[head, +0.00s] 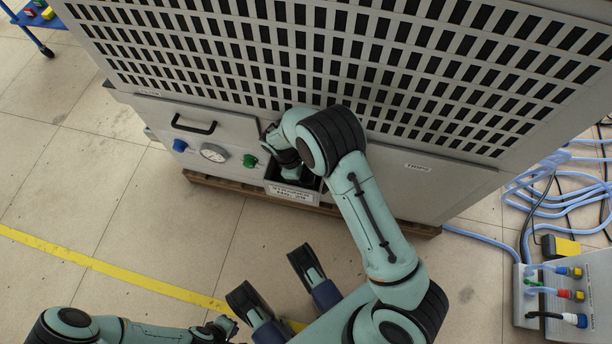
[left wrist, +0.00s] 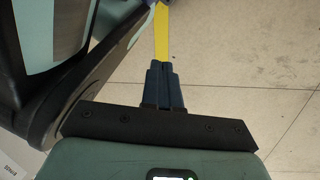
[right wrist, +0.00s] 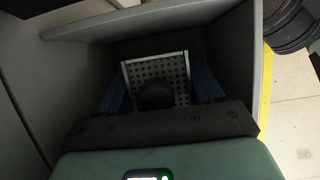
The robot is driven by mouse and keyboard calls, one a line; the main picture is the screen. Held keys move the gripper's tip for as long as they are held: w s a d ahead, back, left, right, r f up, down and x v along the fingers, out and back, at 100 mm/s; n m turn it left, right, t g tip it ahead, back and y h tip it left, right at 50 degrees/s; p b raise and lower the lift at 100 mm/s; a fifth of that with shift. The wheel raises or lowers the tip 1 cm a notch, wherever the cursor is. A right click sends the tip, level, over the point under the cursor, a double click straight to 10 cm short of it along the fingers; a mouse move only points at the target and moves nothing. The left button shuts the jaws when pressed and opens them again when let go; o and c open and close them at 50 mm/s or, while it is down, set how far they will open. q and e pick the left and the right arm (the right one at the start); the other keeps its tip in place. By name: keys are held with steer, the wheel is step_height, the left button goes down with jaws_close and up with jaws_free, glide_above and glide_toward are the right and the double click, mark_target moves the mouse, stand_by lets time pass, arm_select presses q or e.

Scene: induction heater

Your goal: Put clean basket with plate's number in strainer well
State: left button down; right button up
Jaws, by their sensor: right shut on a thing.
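The strainer well (head: 292,190) is an open dark box at the front of the cabinet, with a white number plate on its front; I cannot read the number clearly. My right gripper (head: 285,165) reaches down into it, mostly hidden by my arm in the head view. In the right wrist view the basket (right wrist: 172,68), a light-rimmed perforated one with a round dark part at its middle, lies inside the dark well, between the blue fingers of my right gripper (right wrist: 160,92), which is shut on it. My left gripper (left wrist: 165,75) is empty, its fingers together above the floor.
The grey cabinet (head: 450,185) with a black grille stands behind. Left of the well are a handle (head: 194,127), a blue knob (head: 180,146), a gauge (head: 214,153) and a green knob (head: 250,161). Blue hoses (head: 545,195) and a connector box (head: 570,290) stand right.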

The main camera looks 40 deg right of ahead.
steer(key=shift+f, duration=0.2)
steer(key=o, duration=0.8)
arm_select(q)
steer(key=shift+s+f, duration=0.1)
arm_select(e)
steer(key=shift+o, duration=0.2)
arm_select(q)
steer(key=w+r+t+p, duration=0.2)
steer(key=w+r+p, duration=0.1)
steer(key=w, duration=0.3)
steer(key=shift+d+r, duration=0.4)
steer(key=shift+r, duration=0.25)
arm_select(e)
steer(key=v, duration=1.2)
steer(key=shift+r, duration=0.2)
